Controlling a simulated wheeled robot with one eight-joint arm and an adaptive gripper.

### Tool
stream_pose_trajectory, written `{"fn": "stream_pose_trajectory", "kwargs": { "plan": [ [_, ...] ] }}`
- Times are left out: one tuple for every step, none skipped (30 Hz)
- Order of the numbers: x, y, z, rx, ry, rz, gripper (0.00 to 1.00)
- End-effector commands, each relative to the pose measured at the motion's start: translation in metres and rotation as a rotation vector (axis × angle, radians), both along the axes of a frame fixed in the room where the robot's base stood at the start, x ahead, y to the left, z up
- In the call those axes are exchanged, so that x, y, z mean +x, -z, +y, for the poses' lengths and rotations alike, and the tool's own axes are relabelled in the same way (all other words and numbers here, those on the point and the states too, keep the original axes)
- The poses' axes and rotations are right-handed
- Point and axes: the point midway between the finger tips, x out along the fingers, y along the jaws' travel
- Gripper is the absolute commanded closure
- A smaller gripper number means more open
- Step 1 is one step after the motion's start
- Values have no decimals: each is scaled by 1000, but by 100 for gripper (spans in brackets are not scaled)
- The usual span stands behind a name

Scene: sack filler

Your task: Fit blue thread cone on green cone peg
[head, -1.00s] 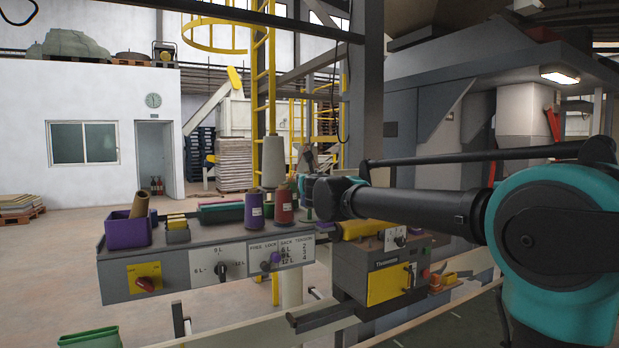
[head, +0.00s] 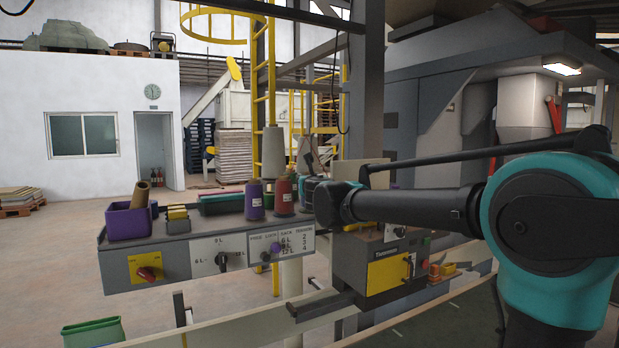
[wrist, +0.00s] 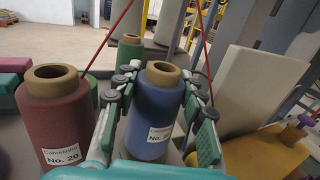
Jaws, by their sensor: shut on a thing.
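The blue thread cone (wrist: 155,112) stands upright between the fingers of my gripper (wrist: 160,92) in the wrist view. I cannot make out a bare green cone peg. In the head view my gripper (head: 313,192) is at the right end of the grey shelf, and the blue cone is not distinguishable there.
A dark red cone (wrist: 58,115) stands close left of my gripper. The head view shows a purple cone (head: 254,201), a red cone (head: 284,197) and a pale grey cone (head: 273,153). A purple bin (head: 128,221) is on the left. A beige panel (wrist: 262,85) rises at right.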

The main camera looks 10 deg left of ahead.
Motion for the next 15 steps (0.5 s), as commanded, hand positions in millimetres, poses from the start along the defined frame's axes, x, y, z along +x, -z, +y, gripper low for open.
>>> {"fn": "stream_pose_trajectory", "kwargs": {
  "plan": [
    [0,1,0,0,0,0,92],
    [0,2,0,0,0,0,92],
    [0,3,0,0,0,0,92],
    [0,3,0,0,0,0,92],
    [0,3,0,0,0,0,92],
    [0,4,0,0,0,0,92],
    [0,4,0,0,0,0,92],
    [0,4,0,0,0,0,92],
    [0,4,0,0,0,0,92],
    [0,4,0,0,0,0,92],
    [0,4,0,0,0,0,92],
    [0,4,0,0,0,0,92],
    [0,4,0,0,0,0,59],
    [0,4,0,0,0,0,55],
    [0,4,0,0,0,0,50]
  ]
}}
